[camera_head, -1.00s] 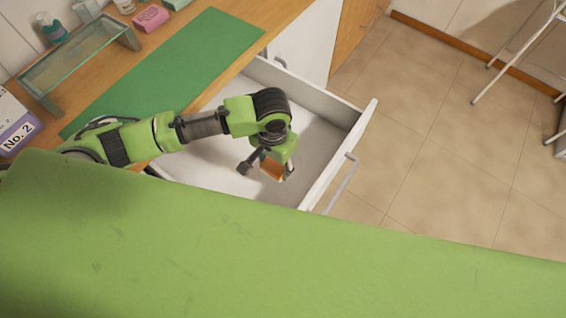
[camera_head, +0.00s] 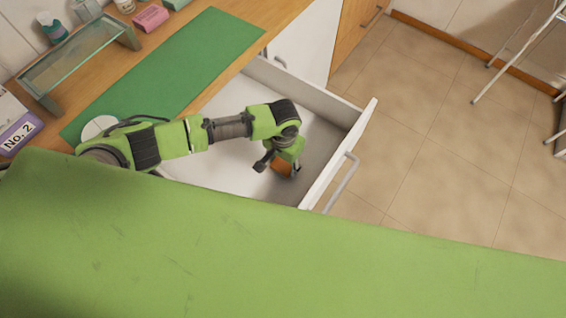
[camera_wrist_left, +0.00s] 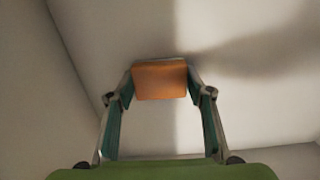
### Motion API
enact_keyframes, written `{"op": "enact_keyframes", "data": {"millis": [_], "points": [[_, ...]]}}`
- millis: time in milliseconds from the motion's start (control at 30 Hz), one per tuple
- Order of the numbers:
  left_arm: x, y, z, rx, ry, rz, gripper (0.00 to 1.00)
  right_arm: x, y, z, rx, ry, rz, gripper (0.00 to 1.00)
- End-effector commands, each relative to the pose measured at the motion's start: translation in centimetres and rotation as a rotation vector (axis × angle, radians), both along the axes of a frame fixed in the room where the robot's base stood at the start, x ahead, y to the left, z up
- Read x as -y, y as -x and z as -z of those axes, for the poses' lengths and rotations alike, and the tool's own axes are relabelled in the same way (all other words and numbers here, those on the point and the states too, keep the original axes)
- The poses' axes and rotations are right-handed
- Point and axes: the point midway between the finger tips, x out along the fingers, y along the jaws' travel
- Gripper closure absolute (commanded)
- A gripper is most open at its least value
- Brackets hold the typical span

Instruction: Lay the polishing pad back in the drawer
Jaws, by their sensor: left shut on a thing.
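The polishing pad is an orange block (camera_head: 282,166), partly hidden under my left gripper (camera_head: 279,168) in the head view. In the left wrist view the orange pad (camera_wrist_left: 160,80) sits between the two fingertips of my left gripper (camera_wrist_left: 160,84), which is shut on it. The white drawer (camera_head: 328,137) is pulled open, and the gripper and pad are inside its outline, near the front panel. The wrist view shows the drawer's pale floor and walls around the pad. I cannot tell whether the pad touches the floor. My right gripper is not in view.
A green mat (camera_head: 172,75) lies on the wooden counter (camera_head: 283,18). A glass shelf (camera_head: 75,62), a pink box (camera_head: 151,18) and a "No. 2" box (camera_head: 20,134) stand at the back and left. The drawer handle (camera_head: 342,183) faces the tiled floor, which is open to the right.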

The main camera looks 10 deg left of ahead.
Motion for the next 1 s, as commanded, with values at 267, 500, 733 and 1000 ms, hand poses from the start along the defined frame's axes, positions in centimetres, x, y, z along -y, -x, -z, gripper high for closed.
{"op": "enact_keyframes", "data": {"millis": [267,500,733,1000], "points": [[0.0,0.0,0.3,0.000,0.000,0.000,0.35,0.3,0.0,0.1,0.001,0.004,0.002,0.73],[0.0,0.0,0.3,0.000,0.000,0.000,0.35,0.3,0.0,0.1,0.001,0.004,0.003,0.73],[0.1,0.0,-1.4,0.001,0.002,0.000,0.35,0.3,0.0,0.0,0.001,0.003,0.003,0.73],[0.1,0.0,-7.1,0.003,0.002,0.001,0.35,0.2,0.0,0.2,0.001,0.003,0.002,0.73]]}}
